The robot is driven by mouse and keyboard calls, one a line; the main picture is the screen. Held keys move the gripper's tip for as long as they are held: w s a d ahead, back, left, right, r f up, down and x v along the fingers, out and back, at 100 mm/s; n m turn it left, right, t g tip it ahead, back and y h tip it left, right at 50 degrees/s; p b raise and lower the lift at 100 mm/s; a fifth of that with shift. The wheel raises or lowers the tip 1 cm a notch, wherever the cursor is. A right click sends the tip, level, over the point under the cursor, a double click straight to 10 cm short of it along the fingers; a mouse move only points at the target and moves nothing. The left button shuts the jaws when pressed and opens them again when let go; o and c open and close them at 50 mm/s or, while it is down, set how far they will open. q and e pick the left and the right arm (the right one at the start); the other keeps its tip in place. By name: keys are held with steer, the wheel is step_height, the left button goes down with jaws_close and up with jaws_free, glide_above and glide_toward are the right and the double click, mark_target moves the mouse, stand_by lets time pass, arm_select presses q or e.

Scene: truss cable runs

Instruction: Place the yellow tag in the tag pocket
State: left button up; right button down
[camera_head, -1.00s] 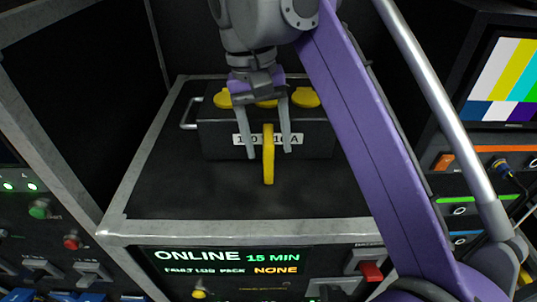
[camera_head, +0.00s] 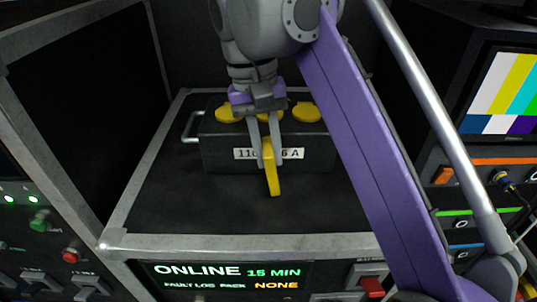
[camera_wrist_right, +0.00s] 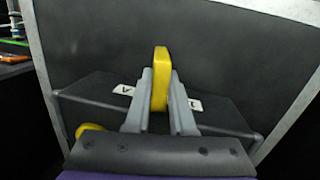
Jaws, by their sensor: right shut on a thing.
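The yellow tag (camera_head: 272,182) is a narrow upright piece in front of the black box on the bench. My right gripper (camera_head: 270,163) points down and is shut on it, with one finger on each side. The tag's lower part sticks out below the fingertips, tilted slightly in the head view. In the right wrist view the tag (camera_wrist_right: 160,70) shows between the two fingers (camera_wrist_right: 160,85) and reaches past their tips. I cannot make out the tag pocket in either view. My left gripper is not in view.
The black box (camera_head: 218,157) has a white label (camera_head: 245,154), a side handle (camera_head: 190,128) and yellow round pieces (camera_head: 307,112) on top. The dark bench top (camera_head: 190,205) is bare in front, with a metal edge (camera_head: 230,244). A monitor (camera_head: 505,95) and cable panels stand right.

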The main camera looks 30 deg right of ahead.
step_height(320, 180, up, 4)
steer(key=shift+s+f+p, duration=0.1)
steer(key=shift+f+p, duration=0.15)
steer(key=shift+p, duration=0.15)
steer(key=s+a+b, duration=0.2)
steer(key=s+a, duration=0.7)
steer(key=s, duration=0.6)
steer(key=shift+a+f, duration=0.2)
steer(key=shift+f, duration=0.1)
steer(key=shift+s, duration=0.15)
